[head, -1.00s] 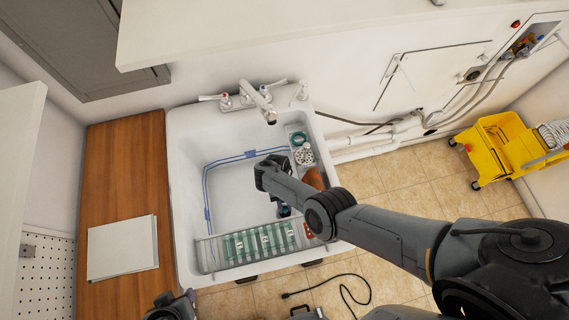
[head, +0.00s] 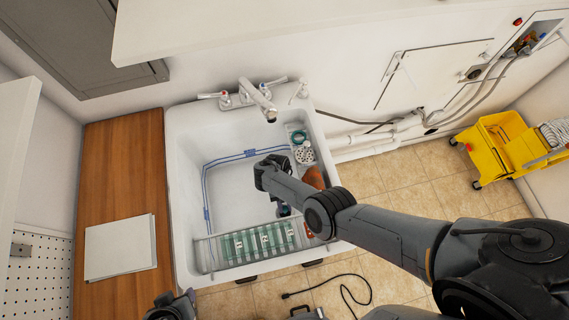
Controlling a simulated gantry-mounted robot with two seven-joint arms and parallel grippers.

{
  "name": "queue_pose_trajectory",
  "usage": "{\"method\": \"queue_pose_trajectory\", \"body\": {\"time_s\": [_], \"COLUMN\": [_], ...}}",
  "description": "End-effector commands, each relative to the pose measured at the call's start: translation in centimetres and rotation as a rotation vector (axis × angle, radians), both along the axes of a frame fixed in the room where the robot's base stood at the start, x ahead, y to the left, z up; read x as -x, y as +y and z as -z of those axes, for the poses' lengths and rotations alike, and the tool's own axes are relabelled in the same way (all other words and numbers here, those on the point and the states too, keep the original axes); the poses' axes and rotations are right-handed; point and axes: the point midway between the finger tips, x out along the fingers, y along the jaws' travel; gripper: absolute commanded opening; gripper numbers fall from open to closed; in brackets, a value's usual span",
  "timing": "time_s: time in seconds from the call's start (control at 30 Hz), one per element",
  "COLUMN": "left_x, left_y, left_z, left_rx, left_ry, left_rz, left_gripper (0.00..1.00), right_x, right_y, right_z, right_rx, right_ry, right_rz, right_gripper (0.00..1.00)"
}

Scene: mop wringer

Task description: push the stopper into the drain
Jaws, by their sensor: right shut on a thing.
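The white sink (head: 185,190) holds the work area, with a blue line along its basin floor. My right gripper (head: 284,211) points down inside the basin, near its front right, behind the green-and-clear rack. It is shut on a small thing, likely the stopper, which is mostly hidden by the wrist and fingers. I cannot make out the drain; the arm covers part of the basin floor. A dark part of my left arm shows at the bottom edge, but its fingers do not show.
The rack (head: 258,242) crosses the basin's front. A white strainer disc (head: 304,155), a teal ring (head: 299,137) and an orange-brown item (head: 314,178) sit along the right ledge. The faucet (head: 258,98) overhangs the back. Papers (head: 120,247) lie on the wooden counter (head: 122,165).

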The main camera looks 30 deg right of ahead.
Motion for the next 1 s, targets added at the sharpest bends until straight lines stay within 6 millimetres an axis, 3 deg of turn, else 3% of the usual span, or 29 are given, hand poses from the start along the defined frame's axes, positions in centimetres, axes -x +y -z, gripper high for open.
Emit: {"method": "queue_pose_trajectory", "body": {"time_s": [0.47, 0.5, 0.67, 1.0], "left_x": [-0.01, 0.00, -0.02, -0.03], "left_y": [0.05, 0.03, -0.13, -0.23], "left_z": [0.29, 0.26, 0.23, 0.15], "left_rx": [-0.002, -0.001, 0.005, 0.010], "left_ry": [0.000, 0.000, 0.000, -0.001], "left_rz": [0.001, 0.001, -0.004, -0.006], "left_gripper": [0.43, 0.43, 0.43, 0.43], "right_x": [0.01, 0.01, 0.01, -0.10], "right_y": [0.01, 0.02, 0.00, -0.04], "right_z": [0.24, 0.21, 0.20, 0.02], "right_rx": [0.000, 0.000, 0.000, 0.000], "right_ry": [0.000, 0.000, 0.000, 0.000], "right_rz": [0.000, 0.000, 0.000, 0.000], "right_gripper": [0.00, 0.29, 0.53, 0.54]}}
